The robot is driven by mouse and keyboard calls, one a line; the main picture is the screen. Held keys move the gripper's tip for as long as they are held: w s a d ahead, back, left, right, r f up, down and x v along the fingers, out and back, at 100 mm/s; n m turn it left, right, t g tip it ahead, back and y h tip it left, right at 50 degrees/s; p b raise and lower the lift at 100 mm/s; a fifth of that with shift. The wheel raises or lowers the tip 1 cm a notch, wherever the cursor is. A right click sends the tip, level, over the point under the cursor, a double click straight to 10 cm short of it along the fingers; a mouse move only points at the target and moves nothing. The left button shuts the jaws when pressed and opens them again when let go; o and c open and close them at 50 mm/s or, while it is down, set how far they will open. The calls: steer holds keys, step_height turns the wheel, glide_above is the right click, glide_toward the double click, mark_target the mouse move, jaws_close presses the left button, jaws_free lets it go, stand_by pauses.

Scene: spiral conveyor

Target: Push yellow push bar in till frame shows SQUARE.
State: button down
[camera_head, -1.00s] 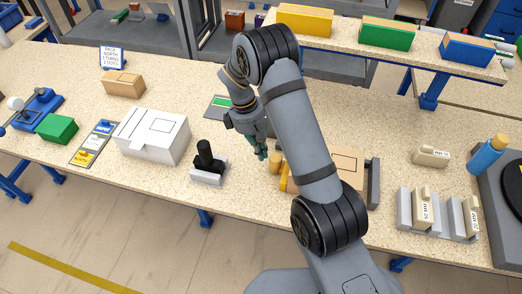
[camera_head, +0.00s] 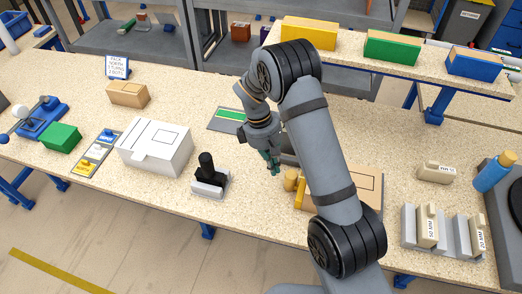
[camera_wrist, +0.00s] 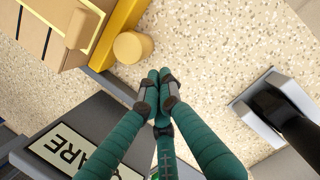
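The yellow push bar (camera_head: 299,196) with its round knob (camera_head: 290,180) is on the bench beside a tan carton (camera_head: 366,185), partly hidden by my arm. In the wrist view the bar (camera_wrist: 122,18) and knob (camera_wrist: 132,47) are at the upper left. A dark grey plate (camera_wrist: 95,112) at the lower left bears a label (camera_wrist: 72,152) of which I read "ARE"; my fingers cover part of the plate. My gripper (camera_head: 275,172) is left of the knob. In the wrist view my green fingertips (camera_wrist: 159,76) are together, apart from the knob, with nothing visible between them.
A black-handled stamp-like tool (camera_head: 208,172) on a grey base stands left of my gripper, also at the right of the wrist view (camera_wrist: 272,105). A white box (camera_head: 155,148) is further left. Grey-slotted blocks (camera_head: 440,230) stand right. Bare bench lies between the tool and knob.

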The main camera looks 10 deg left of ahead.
steer(key=a, duration=0.1)
steer(key=w+a, duration=0.1)
steer(key=a+r, duration=0.1)
steer(key=shift+w, duration=0.25)
steer(key=b+v, duration=0.1)
steer(key=v, duration=0.8)
steer(key=shift+s, duration=0.2)
steer(key=shift+d, duration=0.15)
